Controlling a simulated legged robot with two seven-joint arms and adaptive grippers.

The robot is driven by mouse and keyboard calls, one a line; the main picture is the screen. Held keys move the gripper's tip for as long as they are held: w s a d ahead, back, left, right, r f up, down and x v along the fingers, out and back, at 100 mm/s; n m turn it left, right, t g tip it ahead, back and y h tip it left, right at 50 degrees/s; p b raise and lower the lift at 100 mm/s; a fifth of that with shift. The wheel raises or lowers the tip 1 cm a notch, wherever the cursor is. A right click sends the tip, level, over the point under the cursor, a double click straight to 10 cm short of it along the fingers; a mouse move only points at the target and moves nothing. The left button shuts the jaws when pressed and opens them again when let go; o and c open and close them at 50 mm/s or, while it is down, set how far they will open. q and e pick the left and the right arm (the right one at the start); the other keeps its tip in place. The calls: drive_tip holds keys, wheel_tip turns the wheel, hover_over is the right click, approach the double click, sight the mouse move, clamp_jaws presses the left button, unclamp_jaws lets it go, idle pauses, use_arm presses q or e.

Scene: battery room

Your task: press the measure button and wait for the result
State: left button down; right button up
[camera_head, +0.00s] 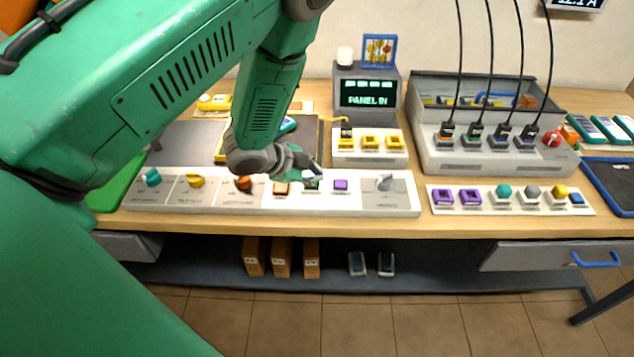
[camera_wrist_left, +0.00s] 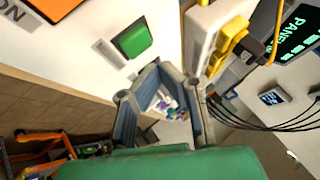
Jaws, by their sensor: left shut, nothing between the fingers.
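My left gripper (camera_head: 314,174) reaches over the long white control panel (camera_head: 390,205), its fingers shut and empty. It hovers at the green button (camera_head: 312,185), partly covering it. In the left wrist view the green button (camera_wrist_left: 133,37) shows whole, just beyond the fingertips (camera_wrist_left: 158,68) and up to the left; a small gap seems to separate them, and I see no clear contact. An orange button (camera_head: 281,188) and a purple button (camera_head: 341,185) flank the green one. The labels are too small to tell which is the measure button. The display (camera_head: 368,94) reads "PANEL IN". My right gripper is out of view.
Knobs in teal (camera_head: 152,177), yellow (camera_head: 195,181) and orange (camera_head: 244,183) line the panel's left part; a grey switch (camera_head: 385,183) is at its right. Behind stands a unit with yellow connectors (camera_head: 370,143). A grey case (camera_head: 480,160) with several black cables stands right.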

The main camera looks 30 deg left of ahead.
use_arm(q)
drive_tip(key=shift+a+f, duration=0.15)
drive_tip(key=shift+a, duration=0.55)
drive_tip(key=shift+a+f, duration=0.15)
drive_tip(key=shift+a, duration=0.4)
drive_tip(key=shift+d, duration=1.6)
drive_tip(key=shift+a+f, duration=0.1)
drive_tip(key=shift+a, duration=0.45)
drive_tip(key=shift+a+f, duration=0.1)
drive_tip(key=shift+a, duration=0.2)
drive_tip(key=shift+d, duration=0.75)
drive_tip(key=shift+a+f+b, duration=0.3)
drive_tip(key=shift+a+f, duration=0.1)
drive_tip(key=shift+a, duration=0.25)
drive_tip(key=shift+d+r, duration=0.2)
drive_tip(key=shift+d, duration=0.1)
drive_tip(key=shift+r+p, duration=0.45)
drive_tip(key=shift+p, duration=0.05)
drive_tip(key=shift+a+r, duration=0.15)
drive_tip(key=shift+r, duration=0.15)
drive_tip(key=shift+a+f, duration=0.1)
drive_tip(key=shift+a, duration=0.1)
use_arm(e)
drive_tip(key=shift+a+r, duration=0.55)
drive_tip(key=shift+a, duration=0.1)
